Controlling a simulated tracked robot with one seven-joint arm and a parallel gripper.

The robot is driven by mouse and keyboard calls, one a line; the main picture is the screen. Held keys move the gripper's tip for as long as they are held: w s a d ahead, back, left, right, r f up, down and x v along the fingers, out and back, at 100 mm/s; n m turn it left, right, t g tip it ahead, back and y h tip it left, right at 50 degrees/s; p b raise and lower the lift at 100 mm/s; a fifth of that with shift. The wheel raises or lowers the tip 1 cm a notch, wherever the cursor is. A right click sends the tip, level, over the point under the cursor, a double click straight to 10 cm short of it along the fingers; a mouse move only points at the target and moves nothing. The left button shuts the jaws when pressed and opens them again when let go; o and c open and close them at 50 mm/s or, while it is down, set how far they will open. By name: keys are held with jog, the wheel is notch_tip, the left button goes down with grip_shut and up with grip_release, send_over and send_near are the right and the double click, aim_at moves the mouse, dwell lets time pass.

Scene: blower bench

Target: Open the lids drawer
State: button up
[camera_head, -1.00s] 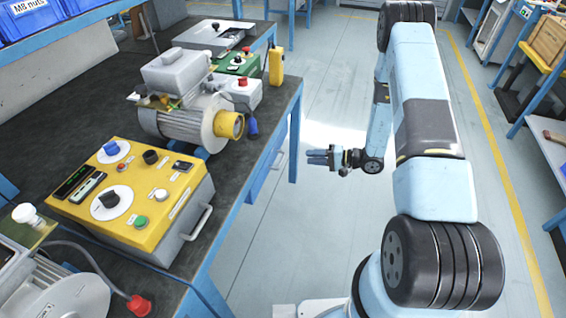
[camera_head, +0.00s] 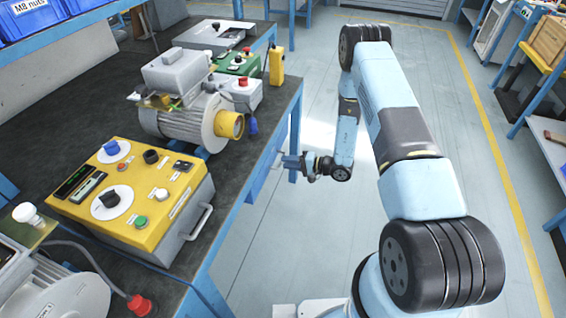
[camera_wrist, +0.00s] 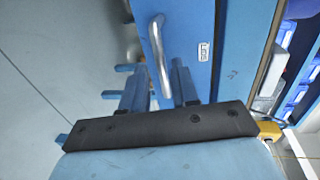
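The lids drawer (camera_wrist: 222,62) has a blue front with a small white label, tilted in the wrist view, and appears shut. Its silver bar handle (camera_wrist: 158,58) runs out from the front. My gripper (camera_wrist: 159,88) is open, with one blue finger on each side of the handle's near end; I cannot tell whether either finger touches it. In the head view, my gripper (camera_head: 284,161) is beside the blue drawer front (camera_head: 262,176) under the bench's right edge. The handle is not distinguishable there.
The dark-topped bench (camera_head: 262,118) carries a yellow control box (camera_head: 140,195), a grey blower motor (camera_head: 185,122) and a yellow pendant (camera_head: 276,65). Open floor (camera_head: 300,235) lies right of the bench. Shelving (camera_head: 540,100) stands at the far right.

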jog(key=shift+x, duration=1.7)
jog(key=shift+c, duration=0.2)
grip_shut()
